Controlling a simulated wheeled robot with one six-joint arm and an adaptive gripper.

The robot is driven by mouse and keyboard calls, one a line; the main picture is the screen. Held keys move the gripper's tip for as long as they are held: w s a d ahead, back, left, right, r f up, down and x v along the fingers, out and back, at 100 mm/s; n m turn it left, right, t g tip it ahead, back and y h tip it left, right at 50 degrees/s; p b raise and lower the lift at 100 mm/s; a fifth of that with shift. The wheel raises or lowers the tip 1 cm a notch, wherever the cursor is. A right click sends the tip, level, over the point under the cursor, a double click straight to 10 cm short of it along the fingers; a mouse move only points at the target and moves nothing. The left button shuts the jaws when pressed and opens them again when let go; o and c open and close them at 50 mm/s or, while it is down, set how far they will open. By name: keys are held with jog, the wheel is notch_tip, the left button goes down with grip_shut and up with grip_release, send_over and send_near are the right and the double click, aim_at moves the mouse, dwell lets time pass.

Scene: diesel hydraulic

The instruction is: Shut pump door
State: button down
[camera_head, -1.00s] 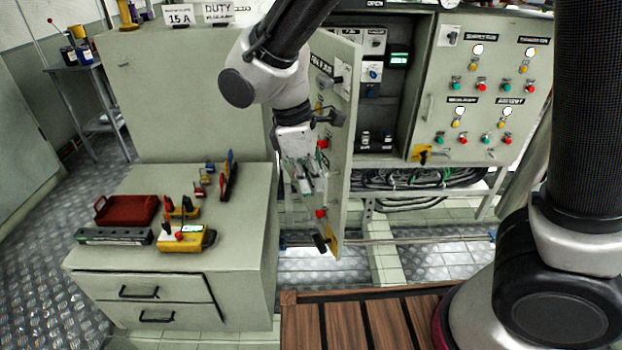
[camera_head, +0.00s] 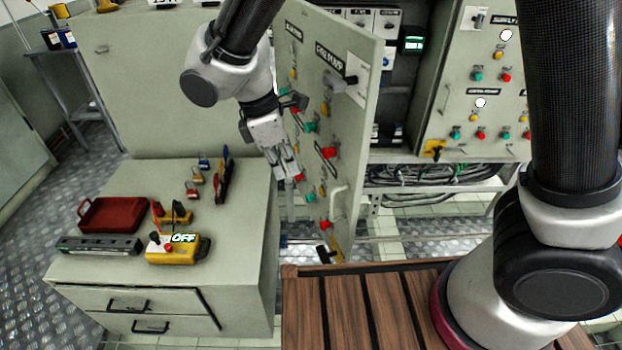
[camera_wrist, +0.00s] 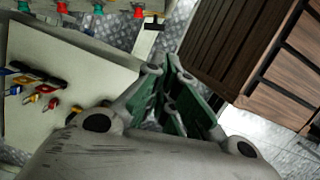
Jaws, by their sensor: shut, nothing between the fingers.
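The pump door (camera_head: 345,120) is a pale grey-green panel labelled "FUEL PUMP", with red, green and yellow buttons, a black rotary switch and a light pull handle. It stands swung open from the electrical cabinet (camera_head: 432,95), and the dark inside of the cabinet shows to its right. My gripper (camera_head: 292,174) is shut and empty, at the left of the door's button face. From the head view I cannot tell whether it touches the door. In the wrist view the gripper (camera_wrist: 170,98) points down past the door's buttons (camera_wrist: 70,12) at the top edge.
A slatted wooden deck (camera_head: 350,320) lies in front. Cables (camera_head: 430,175) run under the electrical cabinet.

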jog(key=d+f, duration=0.6)
jog(key=f, duration=0.3)
jog(key=shift+w+d+f, duration=0.25)
jog(key=shift+w+f, duration=0.1)
jog(key=shift+w, duration=0.1)
